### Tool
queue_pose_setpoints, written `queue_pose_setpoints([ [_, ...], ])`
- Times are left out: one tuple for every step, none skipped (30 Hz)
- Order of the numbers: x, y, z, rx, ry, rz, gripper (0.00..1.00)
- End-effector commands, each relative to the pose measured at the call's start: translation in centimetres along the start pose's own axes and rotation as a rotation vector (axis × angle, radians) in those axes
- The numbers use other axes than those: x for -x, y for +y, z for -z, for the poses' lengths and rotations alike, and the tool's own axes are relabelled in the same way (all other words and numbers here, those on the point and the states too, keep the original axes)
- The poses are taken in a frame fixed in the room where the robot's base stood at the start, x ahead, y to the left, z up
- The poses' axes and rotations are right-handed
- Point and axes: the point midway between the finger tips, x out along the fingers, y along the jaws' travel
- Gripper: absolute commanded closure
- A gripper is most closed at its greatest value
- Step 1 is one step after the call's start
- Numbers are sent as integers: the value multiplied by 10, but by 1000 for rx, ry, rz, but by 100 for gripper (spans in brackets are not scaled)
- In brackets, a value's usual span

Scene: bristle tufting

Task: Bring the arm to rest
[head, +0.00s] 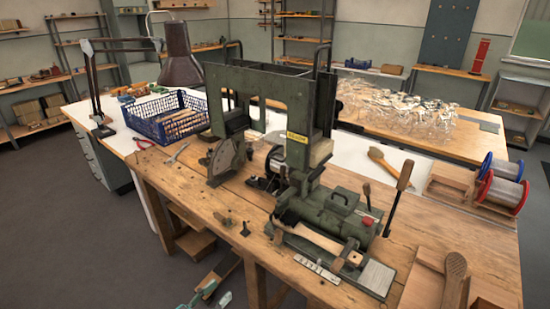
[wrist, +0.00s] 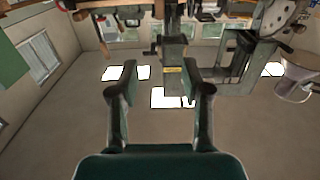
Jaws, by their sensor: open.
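My gripper (wrist: 160,78) is open in the wrist view, its two dark green fingers spread apart with nothing between them. Its teal tips (head: 213,292) show at the bottom edge of the head view, in front of and below the workbench's front edge, apart from everything on the bench. The rest of my arm is out of the head view. The green tufting machine (head: 300,160) stands on the wooden workbench (head: 180,190); part of it also shows upside down in the wrist view (wrist: 173,52).
A blue crate (head: 168,127) and a desk lamp (head: 182,60) stand at the back left. Wire spools (head: 500,192) and wooden brushes (head: 452,280) lie at the right. Glassware (head: 405,112) covers the table behind. The floor at left (head: 70,210) is clear.

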Motion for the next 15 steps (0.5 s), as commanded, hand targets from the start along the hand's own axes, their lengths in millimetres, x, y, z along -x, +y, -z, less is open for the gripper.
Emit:
queue_pose_setpoints([
  [0,0,0,0,0,0,52],
  [-2,2,-3,5,-3,1,52],
  [-5,5,-7,16,-10,4,52],
  [-7,7,-10,22,-15,8,52],
  [-9,8,-12,28,-20,11,52],
  [-11,11,-16,37,-26,16,52],
  [-13,13,-20,44,-31,19,52],
  [-15,15,-23,52,-36,22,52],
  [-17,17,-27,61,-44,28,52],
  [-19,20,-31,70,-50,33,52],
  [-22,23,-35,78,-56,37,52],
  [-25,26,-40,89,-64,42,52],
  [-27,30,-45,100,-73,48,52],
  [-30,33,-50,111,-81,54,52],
  [-33,38,-56,124,-91,62,52],
])
